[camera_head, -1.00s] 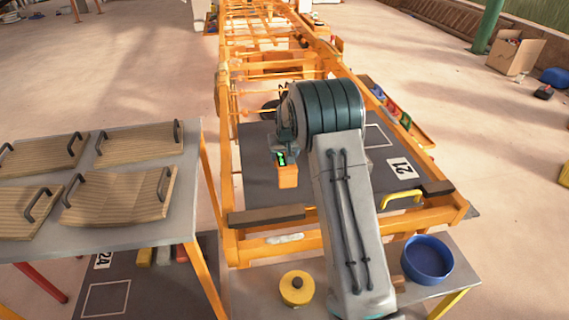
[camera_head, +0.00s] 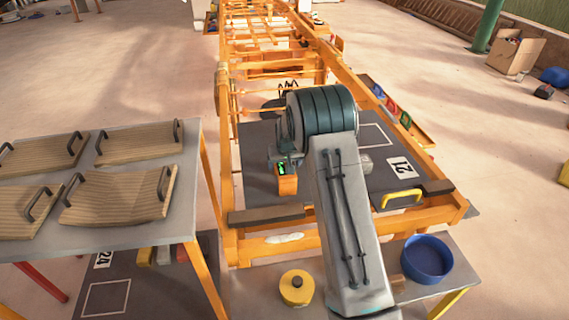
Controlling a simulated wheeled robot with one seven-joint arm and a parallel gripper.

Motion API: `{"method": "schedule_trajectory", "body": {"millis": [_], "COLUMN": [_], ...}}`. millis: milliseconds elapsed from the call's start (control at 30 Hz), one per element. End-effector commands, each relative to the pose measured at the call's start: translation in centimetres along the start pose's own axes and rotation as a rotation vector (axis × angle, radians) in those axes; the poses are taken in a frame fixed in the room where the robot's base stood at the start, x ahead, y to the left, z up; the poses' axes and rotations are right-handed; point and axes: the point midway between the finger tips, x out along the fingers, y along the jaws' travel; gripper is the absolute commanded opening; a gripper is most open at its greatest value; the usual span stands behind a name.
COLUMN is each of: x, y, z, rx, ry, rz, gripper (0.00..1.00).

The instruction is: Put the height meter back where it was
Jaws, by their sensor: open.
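An orange piece with a small lit green display (camera_head: 287,185), which looks like the height meter, shows just below my wrist, over the dark board in the orange frame. My gripper (camera_head: 284,163) is at this piece, left of my thick green-grey arm joint, and is open. Its fingertips are mostly hidden, so I cannot tell whether they touch the piece or whether it rests on anything.
The orange frame (camera_head: 285,243) has dark bars and a yellow handle (camera_head: 400,197). A blue bowl (camera_head: 427,260) and a yellow round object with a dark knob (camera_head: 297,288) stand on the front shelf. A grey table (camera_head: 130,236) with wooden handled boards is left.

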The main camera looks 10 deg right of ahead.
Motion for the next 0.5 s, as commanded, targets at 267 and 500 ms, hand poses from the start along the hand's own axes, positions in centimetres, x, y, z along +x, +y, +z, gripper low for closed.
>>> {"method": "schedule_trajectory", "body": {"millis": [267,500], "x": [-1.8,-6.4], "y": [0.0,0.0], "z": [-0.3,-0.2], "rx": [0.000,-0.001], "ry": [0.004,0.004], "rz": [0.000,0.001], "gripper": [0.78,0.78]}}
